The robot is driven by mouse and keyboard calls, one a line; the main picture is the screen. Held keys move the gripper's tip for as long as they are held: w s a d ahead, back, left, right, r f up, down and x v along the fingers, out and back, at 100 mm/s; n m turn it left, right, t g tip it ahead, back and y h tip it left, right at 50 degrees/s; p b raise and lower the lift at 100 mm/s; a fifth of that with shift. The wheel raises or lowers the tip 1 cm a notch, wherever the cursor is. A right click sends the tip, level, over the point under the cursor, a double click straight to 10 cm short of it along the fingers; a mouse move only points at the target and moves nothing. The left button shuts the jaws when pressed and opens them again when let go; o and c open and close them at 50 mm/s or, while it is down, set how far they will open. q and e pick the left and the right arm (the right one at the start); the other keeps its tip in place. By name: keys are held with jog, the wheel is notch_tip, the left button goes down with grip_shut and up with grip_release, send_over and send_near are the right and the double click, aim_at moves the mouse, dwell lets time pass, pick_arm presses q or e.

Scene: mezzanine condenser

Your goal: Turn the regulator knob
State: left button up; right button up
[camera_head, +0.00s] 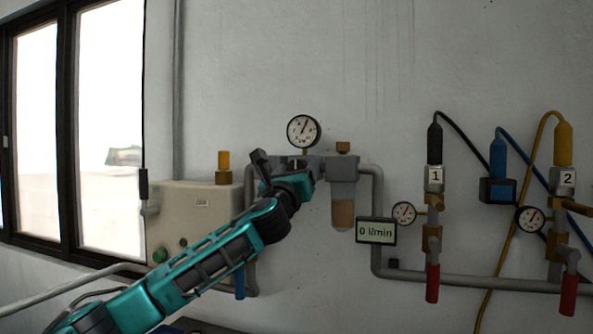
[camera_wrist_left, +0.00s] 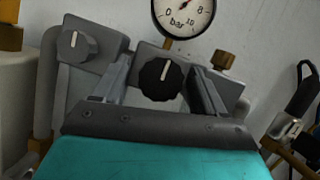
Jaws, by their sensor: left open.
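The black ribbed regulator knob (camera_wrist_left: 161,79) shows in the left wrist view, with a white mark on its face pointing nearly straight up. My left gripper (camera_wrist_left: 160,84) is open, with one finger on each side of the knob; I cannot tell whether either touches it. In the head view my left gripper (camera_head: 303,174) is in front of the grey regulator unit and hides the knob. A round pressure gauge (camera_head: 303,131) sits just above; it also shows in the left wrist view (camera_wrist_left: 184,14), its needle pointing up and right. My right gripper is not in view.
A grey knob (camera_wrist_left: 76,45) is left of the regulator knob. A filter bowl (camera_head: 342,212) and a "0 l/min" display (camera_head: 376,231) stand close to the right. A beige box (camera_head: 190,215) is left. Valves with red handles (camera_head: 432,283) are further right.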

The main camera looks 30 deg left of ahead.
pick_arm(q)
jog(key=shift+c, duration=0.3)
jog(key=c, duration=0.9)
jog(key=shift+n, duration=0.4)
